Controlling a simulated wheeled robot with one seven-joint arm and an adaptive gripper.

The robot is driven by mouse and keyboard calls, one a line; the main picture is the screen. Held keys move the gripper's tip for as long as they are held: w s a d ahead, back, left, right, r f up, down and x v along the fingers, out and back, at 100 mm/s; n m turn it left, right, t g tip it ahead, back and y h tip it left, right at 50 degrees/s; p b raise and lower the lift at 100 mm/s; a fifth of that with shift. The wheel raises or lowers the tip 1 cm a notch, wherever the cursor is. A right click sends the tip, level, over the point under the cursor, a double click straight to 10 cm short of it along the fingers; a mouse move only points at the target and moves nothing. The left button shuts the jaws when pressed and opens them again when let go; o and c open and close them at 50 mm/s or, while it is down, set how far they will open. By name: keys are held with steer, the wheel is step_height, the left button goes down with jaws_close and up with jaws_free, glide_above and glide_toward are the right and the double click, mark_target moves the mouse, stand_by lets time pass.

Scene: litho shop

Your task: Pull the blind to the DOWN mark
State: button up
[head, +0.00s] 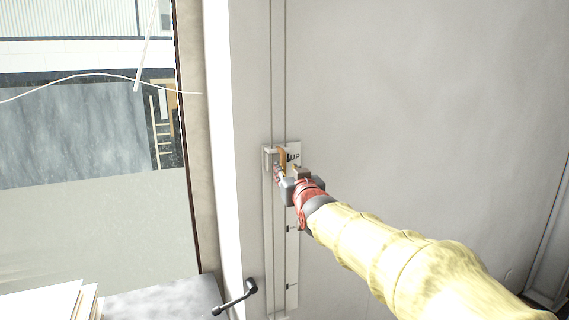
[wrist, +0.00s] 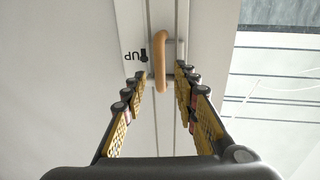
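A tan wooden pull handle (wrist: 161,62) on the blind's cord track shows in the wrist view, just beyond and between my fingertips. In the head view the handle (head: 283,158) sits near the top of a pale plate (head: 292,272), beside the UP mark (head: 294,157). UP reads upside down in the wrist view (wrist: 135,56). My gripper (wrist: 162,80) is open, with one yellow-padded finger on each side of the handle's line. I see no finger contact with the handle. In the head view my gripper (head: 282,174) partly covers the plate. No DOWN lettering is readable.
Two thin cords (head: 278,80) run up the wall strip. A window (head: 90,150) with a dark-edged frame is at left. A black crank handle (head: 236,297) juts out below left, near stacked paper (head: 45,302). The wall at right is bare.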

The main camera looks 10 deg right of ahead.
mark_target(284, 165)
steer(key=shift+w+p, duration=0.9)
steer(key=shift+w, duration=1.95)
steer(key=shift+c, duration=1)
jaws_close()
